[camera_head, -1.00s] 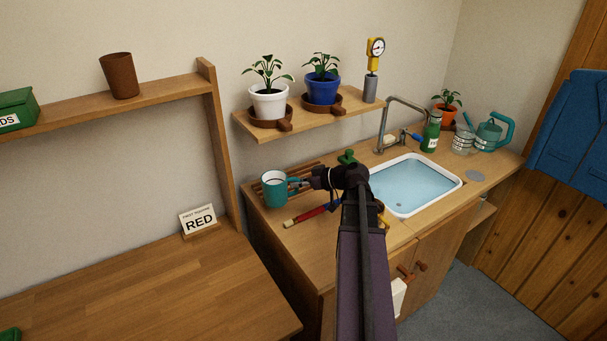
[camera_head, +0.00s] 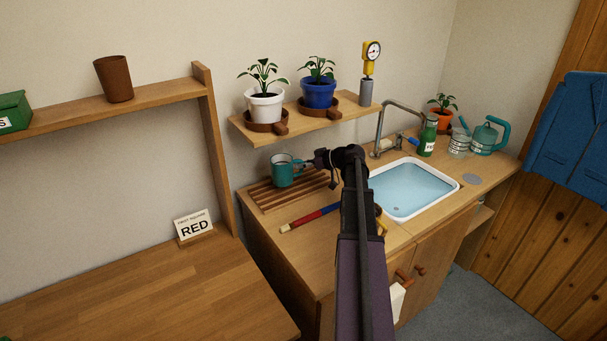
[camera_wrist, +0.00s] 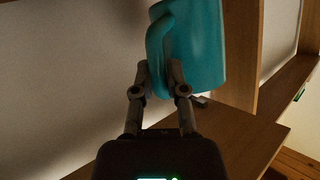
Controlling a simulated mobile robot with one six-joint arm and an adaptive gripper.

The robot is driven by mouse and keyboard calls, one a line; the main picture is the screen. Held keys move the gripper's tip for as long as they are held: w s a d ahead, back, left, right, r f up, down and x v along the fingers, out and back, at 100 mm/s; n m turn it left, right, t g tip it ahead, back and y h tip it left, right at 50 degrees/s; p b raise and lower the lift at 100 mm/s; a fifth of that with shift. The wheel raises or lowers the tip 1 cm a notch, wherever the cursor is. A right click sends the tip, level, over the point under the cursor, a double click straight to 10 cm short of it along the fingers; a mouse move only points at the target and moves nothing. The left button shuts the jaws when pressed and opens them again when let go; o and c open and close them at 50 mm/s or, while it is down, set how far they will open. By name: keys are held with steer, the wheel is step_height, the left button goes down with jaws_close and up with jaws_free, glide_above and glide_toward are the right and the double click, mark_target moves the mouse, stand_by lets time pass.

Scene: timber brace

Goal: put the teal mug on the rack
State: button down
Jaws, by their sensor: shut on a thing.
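The teal mug (camera_head: 282,172) is upright at the back of the slatted wooden rack (camera_head: 268,197), over its slats. I cannot tell whether its base touches the slats or hangs just above them. My gripper (camera_head: 307,164) reaches in from the right and is shut on the mug's handle side. In the wrist view the teal mug (camera_wrist: 195,45) fills the top, and my gripper (camera_wrist: 160,75) is closed on its handle. The right part of the rack is hidden behind my arm.
A red and blue rod (camera_head: 310,217) lies in front of the rack. The sink (camera_head: 412,188) is to the right. A shelf (camera_head: 300,122) with a white pot (camera_head: 265,108) and a blue pot (camera_head: 318,93) overhangs behind the mug. The rack's front left is clear.

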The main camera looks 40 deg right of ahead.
stand_by(0.3)
steer(key=shift+f+b, duration=1.75)
steer(key=shift+b, duration=0.05)
steer(key=c, duration=0.7)
jaws_free()
steer(key=shift+r, duration=0.1)
steer(key=shift+s+d+r+p, duration=0.25)
steer(key=shift+s+d+p, duration=0.1)
steer(key=shift+s, duration=0.15)
steer(key=p+v, duration=0.4)
steer(key=v, duration=0.6)
steer(key=shift+s+d+r, duration=0.1)
steer(key=shift+s+d, duration=0.1)
steer(key=shift+s, duration=0.1)
steer(key=shift+a, duration=0.1)
